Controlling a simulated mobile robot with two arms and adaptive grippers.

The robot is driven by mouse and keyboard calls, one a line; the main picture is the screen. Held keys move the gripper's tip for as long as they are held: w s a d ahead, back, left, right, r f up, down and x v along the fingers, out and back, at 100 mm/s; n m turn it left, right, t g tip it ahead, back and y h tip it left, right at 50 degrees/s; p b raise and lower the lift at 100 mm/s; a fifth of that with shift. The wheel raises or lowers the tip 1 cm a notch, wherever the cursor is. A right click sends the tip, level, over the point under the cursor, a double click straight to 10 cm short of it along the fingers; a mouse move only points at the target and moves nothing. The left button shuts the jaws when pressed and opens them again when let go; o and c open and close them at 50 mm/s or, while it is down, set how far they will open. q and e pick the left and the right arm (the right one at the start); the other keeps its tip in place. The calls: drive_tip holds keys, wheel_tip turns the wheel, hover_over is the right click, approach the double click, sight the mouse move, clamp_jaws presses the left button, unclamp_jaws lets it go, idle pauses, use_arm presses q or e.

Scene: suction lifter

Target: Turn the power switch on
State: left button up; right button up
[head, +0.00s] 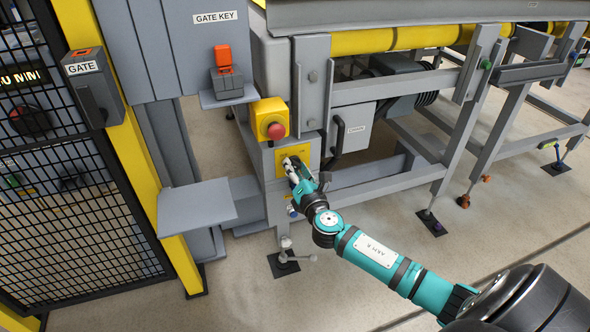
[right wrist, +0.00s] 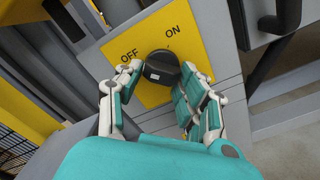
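The power switch is a black rotary knob (right wrist: 162,67) on a yellow plate (right wrist: 204,52) marked OFF at the left and ON at the upper right. In the right wrist view, my right gripper (right wrist: 161,78) has its fingers on either side of the knob. The left fingertip seems slightly apart from it; the right one lies close against or just beside its edge. In the head view, my right gripper (head: 291,168) is in front of the yellow plate (head: 305,152) and hides most of the knob. The knob's exact setting is unclear. My left gripper is not in view.
A yellow box with a red emergency button (head: 276,130) sits just above the plate. A black handle (head: 335,145) is to its right. A grey shelf (head: 196,205) juts out at the left, beside the GATE KEY cabinet (head: 190,45) and a mesh fence (head: 70,220).

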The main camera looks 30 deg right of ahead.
drive_tip(key=c, duration=0.5)
drive_tip(key=shift+c, duration=0.2)
